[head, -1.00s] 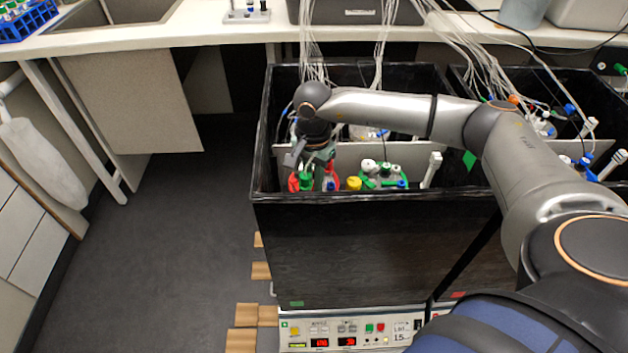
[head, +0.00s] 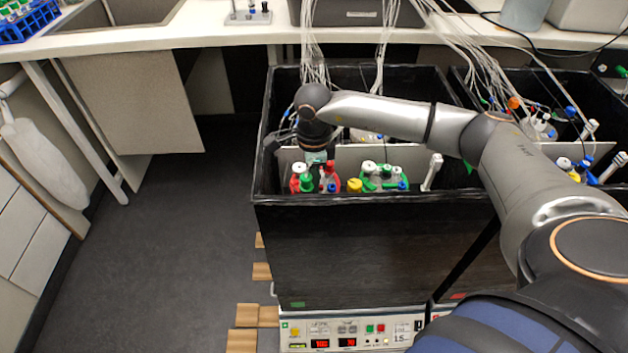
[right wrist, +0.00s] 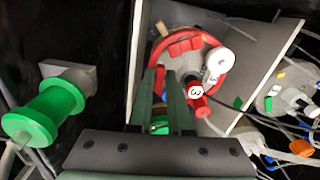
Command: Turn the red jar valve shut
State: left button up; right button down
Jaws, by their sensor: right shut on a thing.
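The red valve (right wrist: 184,46) is a blocky red piece on the lid, at the far end of my fingers. My right gripper (right wrist: 163,75) points down at the jar and is shut on the red valve; the fingers partly hide the grip. In the head view the right gripper (head: 317,159) is above the jar. My left gripper is not in view.
A green-ringed jar (head: 372,184) and a yellow cap (head: 354,185) are close to the right. The black box wall (head: 350,198) surrounds the jars. Cables (head: 312,45) hang from the bench behind. A green spool-like part (right wrist: 48,110) shows left in the wrist view.

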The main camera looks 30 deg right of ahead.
jog(key=shift+m, duration=0.5)
jog(key=c, duration=0.8)
grip_release()
jog(key=shift+c, duration=0.2)
notch_tip(320, 180, up, 13)
jog(key=shift+f+p, duration=0.2)
jog(key=shift+p, duration=0.2)
